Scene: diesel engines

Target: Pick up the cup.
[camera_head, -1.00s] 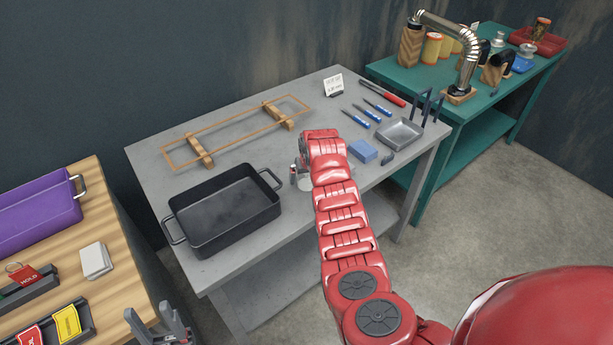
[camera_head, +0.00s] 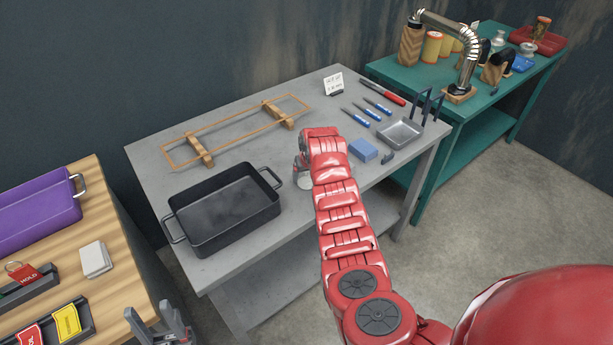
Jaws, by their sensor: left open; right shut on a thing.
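My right gripper (camera_head: 301,170) is at the far end of the red arm, over the middle of the grey table. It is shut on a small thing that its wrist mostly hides. I take this to be the cup, but its shape cannot be made out. A pale, rounded edge shows just below the gripper, and I cannot tell whether it belongs to the cup or to something on the table. My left gripper (camera_head: 163,326) is open and empty at the bottom edge, next to the wooden table.
A black roasting pan (camera_head: 222,211) stands left of my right gripper on the grey table (camera_head: 163,155). A wooden frame (camera_head: 236,131) lies behind it. A blue block (camera_head: 363,150), metal tray (camera_head: 400,132) and blue-handled tools (camera_head: 356,117) lie to the right. The table's front edge is close.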

